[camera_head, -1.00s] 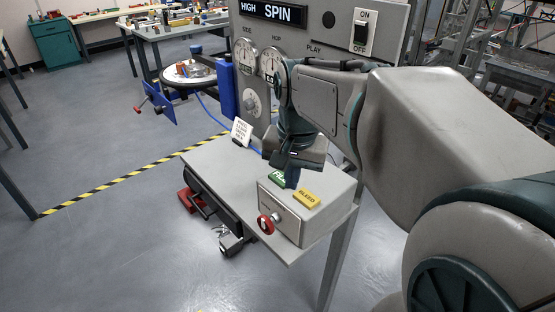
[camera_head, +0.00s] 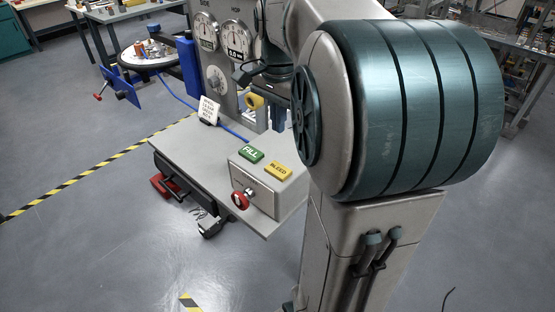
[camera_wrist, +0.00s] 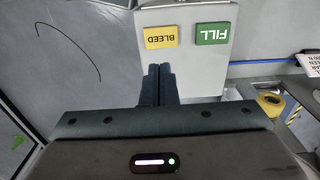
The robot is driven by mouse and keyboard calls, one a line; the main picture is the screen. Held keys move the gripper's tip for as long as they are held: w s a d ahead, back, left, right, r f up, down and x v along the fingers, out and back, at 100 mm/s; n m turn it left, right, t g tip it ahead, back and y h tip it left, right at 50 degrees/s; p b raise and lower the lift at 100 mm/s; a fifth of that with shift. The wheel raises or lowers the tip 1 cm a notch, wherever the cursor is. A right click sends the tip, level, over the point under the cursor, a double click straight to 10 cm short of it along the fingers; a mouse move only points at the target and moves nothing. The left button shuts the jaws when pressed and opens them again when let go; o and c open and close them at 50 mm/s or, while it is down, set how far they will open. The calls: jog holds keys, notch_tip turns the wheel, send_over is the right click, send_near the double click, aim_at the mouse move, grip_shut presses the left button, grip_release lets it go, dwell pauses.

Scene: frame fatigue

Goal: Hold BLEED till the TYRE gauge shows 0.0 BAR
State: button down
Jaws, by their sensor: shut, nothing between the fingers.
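The yellow BLEED button (camera_head: 278,171) sits on top of a grey box (camera_head: 262,195), beside the green FILL button (camera_head: 250,154). Both show upside down in the wrist view, BLEED (camera_wrist: 161,36) at left and FILL (camera_wrist: 212,33) at right. My gripper (camera_wrist: 158,70) is shut and empty, its fingertips just below BLEED in the wrist view and apart from it in the picture. In the head view my arm hides much of the gripper. Two round gauges, left (camera_head: 207,32) and right (camera_head: 237,42), are on the grey panel. Their readings and a TYRE label are too small to read.
A red knob (camera_head: 240,200) is on the box front. A white sign (camera_head: 209,110) and a yellow-and-dark object (camera_head: 254,101) are on or near the bench (camera_head: 185,150). A blue hose (camera_head: 232,132) runs behind the box. Open floor lies left, beyond striped tape.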

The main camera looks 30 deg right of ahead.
aim_at(278, 170)
notch_tip(278, 170, down, 12)
jog(key=shift+r, duration=0.1)
dwell(0.5)
